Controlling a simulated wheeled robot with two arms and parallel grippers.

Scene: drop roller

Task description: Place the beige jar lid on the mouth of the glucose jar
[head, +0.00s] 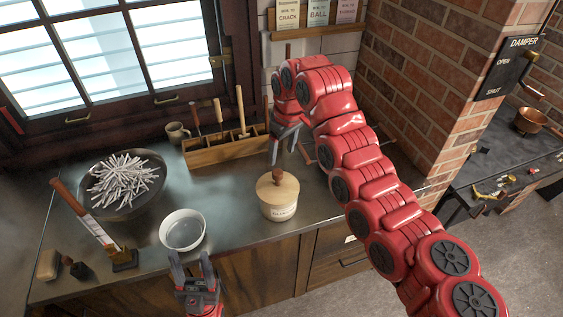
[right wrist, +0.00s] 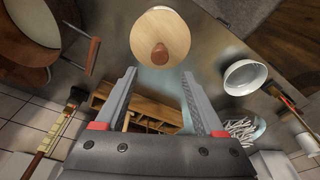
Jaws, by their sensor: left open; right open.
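The glucose jar (head: 280,211), cream with a dark-lettered label, stands upright near the counter's front edge. The round beige jar lid (head: 266,187) with a brown knob sits on top of the jar and covers its mouth; it looks level. In the right wrist view the lid (right wrist: 148,30) is seen from above, beyond the fingertips. My right gripper (head: 284,152) is open and empty, above the counter behind the jar, apart from the lid. My left gripper (head: 189,260) is open and empty at the front edge, below the white bowl.
A white bowl (head: 183,231) stands left of the jar. The counter between the white bowl and jar is clear.

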